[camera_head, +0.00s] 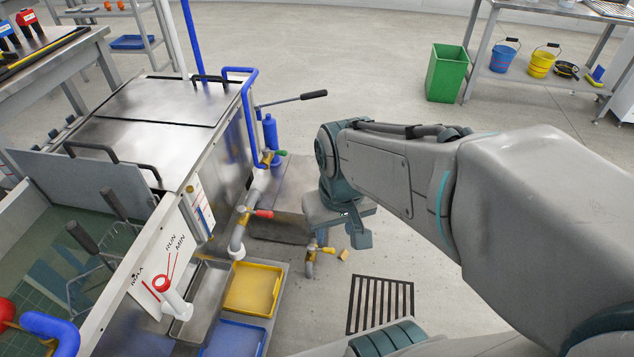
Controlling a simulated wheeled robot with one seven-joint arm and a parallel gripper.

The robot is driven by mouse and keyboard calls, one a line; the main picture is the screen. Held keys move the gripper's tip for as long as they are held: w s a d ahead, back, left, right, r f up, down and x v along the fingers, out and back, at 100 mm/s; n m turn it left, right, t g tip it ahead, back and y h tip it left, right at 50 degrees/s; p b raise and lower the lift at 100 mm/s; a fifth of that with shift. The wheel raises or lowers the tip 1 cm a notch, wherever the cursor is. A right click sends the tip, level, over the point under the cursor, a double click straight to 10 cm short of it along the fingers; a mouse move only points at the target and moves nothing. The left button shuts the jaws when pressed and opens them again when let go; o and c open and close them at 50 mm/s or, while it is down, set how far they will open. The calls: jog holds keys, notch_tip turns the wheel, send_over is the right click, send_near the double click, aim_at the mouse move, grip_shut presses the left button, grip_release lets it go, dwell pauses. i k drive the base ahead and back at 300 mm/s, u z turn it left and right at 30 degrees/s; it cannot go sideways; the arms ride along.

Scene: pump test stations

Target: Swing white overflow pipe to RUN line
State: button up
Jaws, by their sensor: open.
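The white overflow pipe (176,302) is a short pipe with a red ring at its upper end, on the outer side of the tank at lower left. It leans up and to the left, its red end near the MAX lettering. A white plate (160,262) on the tank wall bears red lines and the words RUN, MIN and MAX. The RUN lettering is above and slightly right of the pipe's red end. My gripper (342,236) is open, to the right of the pipe and well apart from it, pointing down. Its fingers are partly hidden by its own body.
Yellow (253,290) and blue (234,338) trays lie right of the pipe. A black-handled lever (300,98) sticks out behind. A floor grate (380,303) lies in open floor.

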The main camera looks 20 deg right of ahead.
aim_at(184, 310)
jog(key=k, duration=1)
jog(key=z, duration=0.9)
jog(key=i, duration=0.7)
jog(key=u, duration=2.2)
jog(key=i, duration=0.5)
jog(key=u, duration=0.1)
